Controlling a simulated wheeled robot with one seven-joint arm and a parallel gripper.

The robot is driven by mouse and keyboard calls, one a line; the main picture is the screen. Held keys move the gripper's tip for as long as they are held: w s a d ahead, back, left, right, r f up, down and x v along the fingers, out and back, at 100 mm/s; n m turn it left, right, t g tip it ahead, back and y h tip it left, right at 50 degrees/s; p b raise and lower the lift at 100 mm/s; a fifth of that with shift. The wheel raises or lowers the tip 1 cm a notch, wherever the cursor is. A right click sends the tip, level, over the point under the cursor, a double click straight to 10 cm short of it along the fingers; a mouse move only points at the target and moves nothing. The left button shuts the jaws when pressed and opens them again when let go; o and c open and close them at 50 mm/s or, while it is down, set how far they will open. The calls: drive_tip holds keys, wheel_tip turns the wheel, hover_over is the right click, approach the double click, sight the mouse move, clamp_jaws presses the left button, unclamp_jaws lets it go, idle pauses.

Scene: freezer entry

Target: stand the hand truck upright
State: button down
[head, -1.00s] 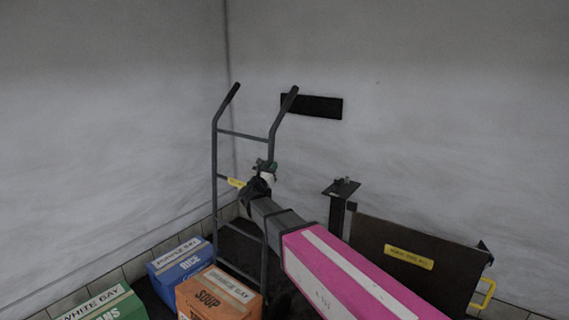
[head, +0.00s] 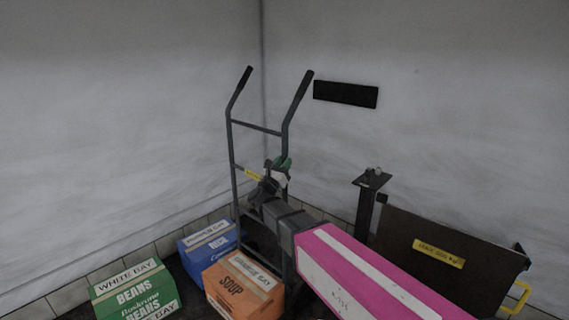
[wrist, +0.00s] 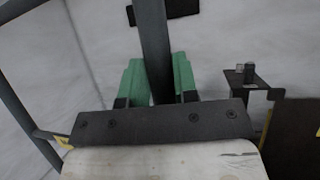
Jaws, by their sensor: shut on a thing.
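The grey hand truck (head: 286,135) stands near the corner of the white walls, its two black-gripped handles at the top and its frame close to upright in the head view. Its lower part is partly hidden by my arm and the orange box. My gripper (head: 279,165) is shut on the truck's right-hand rail. In the wrist view, the green fingers of my gripper (wrist: 158,82) sit on either side of the rail (wrist: 155,45). A yellow label shows on the truck beside my gripper.
A green beans box (head: 133,290), a blue box (head: 208,247) and an orange soup box (head: 240,285) sit at the lower left, close to the truck. A dark platform with a post (head: 420,250) stands at the right. A black plate (head: 346,94) is on the wall.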

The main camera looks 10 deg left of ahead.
drive_tip(key=c, duration=0.9)
unclamp_jaws()
drive_tip(key=shift+s+a, duration=0.15)
drive_tip(key=shift+a, duration=0.1)
drive_tip(key=v, duration=1.1)
